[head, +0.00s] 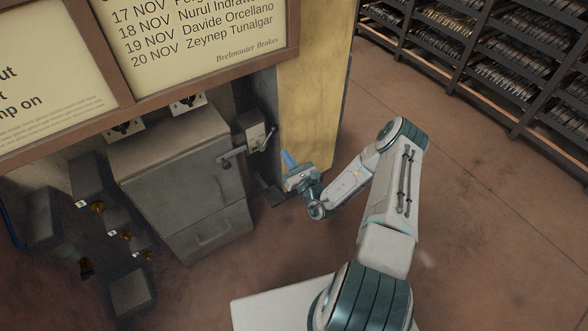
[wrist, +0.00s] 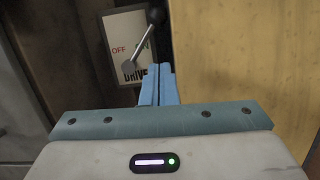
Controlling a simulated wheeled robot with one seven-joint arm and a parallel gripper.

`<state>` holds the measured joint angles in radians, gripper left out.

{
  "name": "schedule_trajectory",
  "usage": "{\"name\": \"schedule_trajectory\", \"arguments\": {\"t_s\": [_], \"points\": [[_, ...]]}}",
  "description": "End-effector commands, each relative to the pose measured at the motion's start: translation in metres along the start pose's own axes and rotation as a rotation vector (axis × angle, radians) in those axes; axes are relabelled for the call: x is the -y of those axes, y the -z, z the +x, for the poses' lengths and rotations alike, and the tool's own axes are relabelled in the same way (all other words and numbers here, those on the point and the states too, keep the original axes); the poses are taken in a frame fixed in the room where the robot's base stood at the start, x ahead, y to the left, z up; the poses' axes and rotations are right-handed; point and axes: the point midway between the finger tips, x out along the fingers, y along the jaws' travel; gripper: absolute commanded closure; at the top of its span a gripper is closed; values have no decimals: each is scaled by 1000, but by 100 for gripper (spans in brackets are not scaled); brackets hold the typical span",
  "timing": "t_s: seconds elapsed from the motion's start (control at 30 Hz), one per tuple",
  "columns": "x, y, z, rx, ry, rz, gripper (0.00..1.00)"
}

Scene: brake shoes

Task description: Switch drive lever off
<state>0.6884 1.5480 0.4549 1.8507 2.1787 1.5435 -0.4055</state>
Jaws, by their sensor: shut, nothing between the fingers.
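In the head view the lever (head: 267,138) projects from a grey box on the wall. My gripper (wrist: 158,70) has blue fingers that are shut and empty. It is just below and right of the plate, apart from the knob; the head view shows it (head: 288,158) below the lever.
A grey cabinet (head: 175,170) stands left of the lever. A yellow pillar (head: 312,110) is close on the right, also in the wrist view (wrist: 240,60). A framed notice board (head: 200,62) hangs above. Shelves (head: 500,60) stand far right, with open floor between.

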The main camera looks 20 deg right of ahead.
Motion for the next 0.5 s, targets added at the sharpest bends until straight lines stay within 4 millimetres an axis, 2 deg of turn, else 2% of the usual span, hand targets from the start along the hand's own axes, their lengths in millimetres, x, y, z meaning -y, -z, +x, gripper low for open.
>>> {"name": "schedule_trajectory", "arguments": {"t_s": [0.13, 0.3, 0.5], "points": [[-1, 1, 32, 2, -3, -2, 100], [0, -18, 46, 1, -2, -1, 100], [0, -27, 55, 0, -1, 0, 100]]}}
